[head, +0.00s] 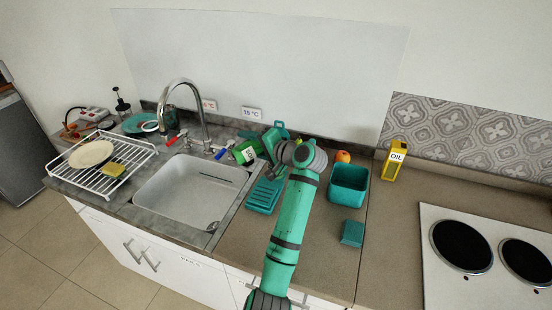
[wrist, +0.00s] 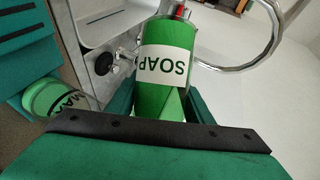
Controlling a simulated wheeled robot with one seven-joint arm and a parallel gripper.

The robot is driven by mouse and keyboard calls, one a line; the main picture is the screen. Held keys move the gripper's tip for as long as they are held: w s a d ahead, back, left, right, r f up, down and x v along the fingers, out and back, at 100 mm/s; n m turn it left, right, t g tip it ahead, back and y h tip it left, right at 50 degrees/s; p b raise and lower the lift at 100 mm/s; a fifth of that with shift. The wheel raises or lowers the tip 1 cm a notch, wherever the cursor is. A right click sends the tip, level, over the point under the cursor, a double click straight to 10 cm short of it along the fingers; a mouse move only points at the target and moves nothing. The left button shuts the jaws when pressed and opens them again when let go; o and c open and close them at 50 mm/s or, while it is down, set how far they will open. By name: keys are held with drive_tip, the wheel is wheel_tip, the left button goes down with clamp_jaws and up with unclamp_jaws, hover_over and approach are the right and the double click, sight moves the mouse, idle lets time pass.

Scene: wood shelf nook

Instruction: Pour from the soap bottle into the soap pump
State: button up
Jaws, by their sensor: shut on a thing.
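The soap bottle (head: 246,153) is green with a white label and lies tilted in the air near the sink's right back corner. In the wrist view the soap bottle (wrist: 163,66) fills the middle, its SOAP lettering upside down. My gripper (wrist: 155,105) is shut on it, with a finger on each side. In the head view my arm partly hides the grip. A dark bottle-like thing (head: 169,118) stands behind the tap; I cannot tell whether it is the soap pump. No liquid stream shows.
The curved tap (head: 206,128) rises close to the bottle over the sink (head: 190,189). A dish rack (head: 101,188) stands left. Right are a teal bin (head: 348,185), a sponge (head: 352,233) and an oil can (head: 393,161). A green labelled container (wrist: 52,98) shows in the wrist view.

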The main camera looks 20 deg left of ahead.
drive_tip(key=shift+m+y+p, duration=0.3)
drive_tip(key=shift+m+p, duration=0.05)
drive_tip(key=shift+m, duration=0.15)
idle(1.5)
drive_tip(key=shift+r+m+y+p, duration=0.4)
drive_tip(key=shift+r+m+p, duration=0.1)
drive_tip(key=shift+m+p, duration=0.1)
idle(3.4)
